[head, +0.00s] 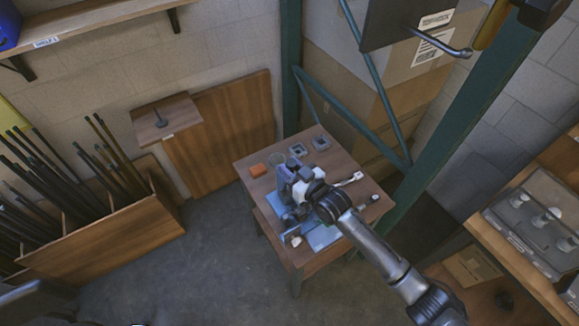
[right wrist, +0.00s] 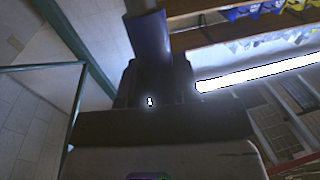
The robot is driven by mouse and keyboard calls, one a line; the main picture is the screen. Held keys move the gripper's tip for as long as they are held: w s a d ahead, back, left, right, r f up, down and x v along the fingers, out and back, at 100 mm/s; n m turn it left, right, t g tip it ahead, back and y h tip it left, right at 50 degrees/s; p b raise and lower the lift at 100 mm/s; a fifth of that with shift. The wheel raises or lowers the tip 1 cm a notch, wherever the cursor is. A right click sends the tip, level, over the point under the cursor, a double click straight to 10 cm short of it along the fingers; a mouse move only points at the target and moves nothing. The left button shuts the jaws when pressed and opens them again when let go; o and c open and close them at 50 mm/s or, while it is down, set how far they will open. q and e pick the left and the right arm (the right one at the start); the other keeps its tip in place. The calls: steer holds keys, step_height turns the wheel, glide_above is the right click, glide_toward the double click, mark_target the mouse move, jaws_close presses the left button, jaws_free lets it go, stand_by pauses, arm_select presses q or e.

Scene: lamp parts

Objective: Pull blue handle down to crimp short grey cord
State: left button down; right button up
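The press-like grey machine (head: 287,178) stands on the small wooden table in the head view, partly hidden by my right arm. My right gripper (head: 302,195) is at the machine; its fingertips are hard to make out there. In the right wrist view, the blue handle (right wrist: 150,36) rises in the middle from between the dark fingers of my right gripper (right wrist: 154,82), which close around it. The short grey cord cannot be made out. My left gripper is not in view.
A green rack post (head: 440,145) stands close on the right. A wooden bin (head: 140,225) of dark rods stands left; floor between is clear.

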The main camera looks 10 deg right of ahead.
jaws_close()
